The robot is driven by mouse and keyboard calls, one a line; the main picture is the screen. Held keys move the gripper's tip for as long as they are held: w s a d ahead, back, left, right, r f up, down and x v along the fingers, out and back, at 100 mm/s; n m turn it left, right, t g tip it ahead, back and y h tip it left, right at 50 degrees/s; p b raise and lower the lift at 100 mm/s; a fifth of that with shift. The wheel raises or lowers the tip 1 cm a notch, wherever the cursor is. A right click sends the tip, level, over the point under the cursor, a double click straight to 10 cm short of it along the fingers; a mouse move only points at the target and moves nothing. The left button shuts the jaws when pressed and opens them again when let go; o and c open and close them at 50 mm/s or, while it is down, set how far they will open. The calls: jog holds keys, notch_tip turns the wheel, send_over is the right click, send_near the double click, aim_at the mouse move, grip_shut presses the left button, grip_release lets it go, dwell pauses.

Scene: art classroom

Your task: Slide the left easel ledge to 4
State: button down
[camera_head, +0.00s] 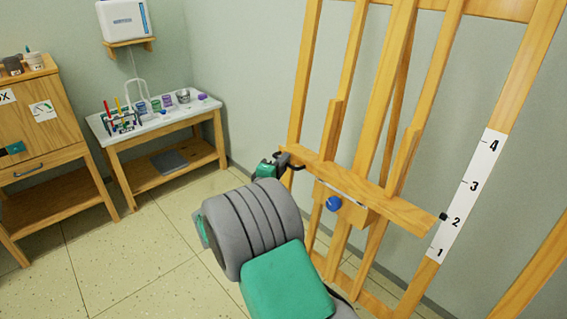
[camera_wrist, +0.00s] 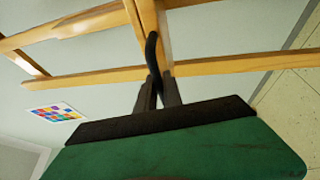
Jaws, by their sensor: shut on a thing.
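The wooden easel's ledge (camera_head: 405,210) runs across the easel, with a blue knob (camera_head: 334,204) on the block at its middle. A black handle (camera_head: 295,166) is at the ledge's left end; it also shows in the wrist view (camera_wrist: 152,50). My gripper (camera_head: 281,160) is shut on this handle; its dark fingers close around it in the wrist view (camera_wrist: 158,92). A white scale (camera_head: 467,194) with marks 1 to 4 is on the right upright. The dark pointer (camera_head: 443,217) at the ledge's right end stands about level with 2.
A white-topped table (camera_head: 150,126) with jars and brushes stands at the back left. A wooden cabinet (camera_head: 40,115) is at the far left. Another wooden beam (camera_head: 535,265) crosses the lower right corner. The tiled floor (camera_head: 140,240) at left is clear.

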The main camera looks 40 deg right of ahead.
jog(key=d+r+p, duration=0.1)
jog(key=r+p, duration=0.6)
jog(key=r, duration=0.3)
jog(key=d+r+p, duration=0.2)
jog(key=r+p, duration=0.5)
jog(key=r, duration=0.3)
jog(key=shift+d+r+p, duration=0.3)
jog(key=shift+r+p, duration=0.05)
jog(key=shift+p, duration=0.05)
jog(key=c, duration=1.8)
grip_release()
jog(key=shift+r, duration=0.1)
jog(key=o, duration=0.3)
jog(key=shift+f, duration=0.25)
jog(key=b+v, duration=0.1)
jog(key=v, duration=0.6)
jog(key=shift+s+a, duration=0.1)
jog(key=shift+a, duration=0.3)
